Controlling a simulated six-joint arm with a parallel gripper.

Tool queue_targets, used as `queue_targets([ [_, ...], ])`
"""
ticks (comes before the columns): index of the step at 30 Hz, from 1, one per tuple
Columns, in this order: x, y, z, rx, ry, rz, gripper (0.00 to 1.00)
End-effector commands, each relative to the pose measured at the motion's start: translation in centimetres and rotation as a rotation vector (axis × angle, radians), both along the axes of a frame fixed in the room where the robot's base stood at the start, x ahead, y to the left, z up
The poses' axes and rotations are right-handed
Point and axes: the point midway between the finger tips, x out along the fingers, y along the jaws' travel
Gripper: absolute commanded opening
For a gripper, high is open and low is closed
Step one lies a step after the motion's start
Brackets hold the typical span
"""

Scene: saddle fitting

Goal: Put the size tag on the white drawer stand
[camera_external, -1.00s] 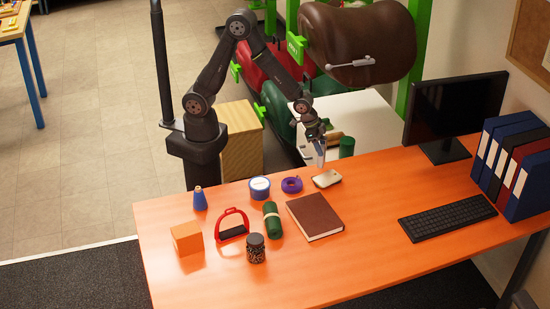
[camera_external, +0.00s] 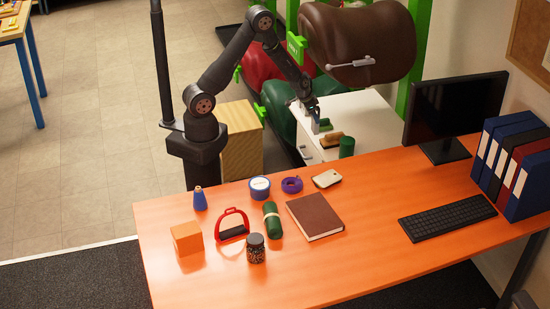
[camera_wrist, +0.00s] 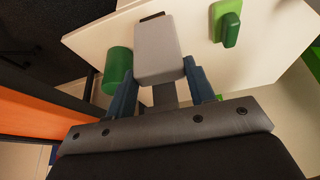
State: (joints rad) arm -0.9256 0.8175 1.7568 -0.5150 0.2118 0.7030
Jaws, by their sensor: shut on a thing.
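My gripper (camera_external: 316,126) is over the white drawer stand (camera_external: 375,120), behind the orange desk. In the wrist view my gripper (camera_wrist: 160,78) has its two blue-grey fingers shut on a pale grey flat block, which looks like the size tag (camera_wrist: 158,48). Any writing on the tag cannot be read. The stand's white top (camera_wrist: 270,45) spreads out beyond and below the tag. The tag appears held above the top; the exact gap cannot be told.
On the stand are a green cylinder (camera_external: 347,147), a brown-topped brush-like item (camera_external: 331,139) and a small green item (camera_external: 326,124). The brown saddle (camera_external: 358,45) hangs behind. The stand's right part looks clear. The orange desk (camera_external: 370,240) holds several other things.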

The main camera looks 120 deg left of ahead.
Motion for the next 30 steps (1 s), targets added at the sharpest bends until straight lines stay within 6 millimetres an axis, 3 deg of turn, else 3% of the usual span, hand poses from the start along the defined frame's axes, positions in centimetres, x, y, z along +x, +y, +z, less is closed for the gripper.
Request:
queue_targets([
  [3,-2.7,2.9,-1.1,0.002,0.003,0.049,0.13],
  [18,-10.5,14.8,-4.9,0.012,0.011,0.09,0.13],
  [24,-11.7,16.7,-5.5,0.014,0.014,0.083,0.13],
  [30,-11.9,16.9,-7.1,0.011,0.014,0.082,0.13],
])
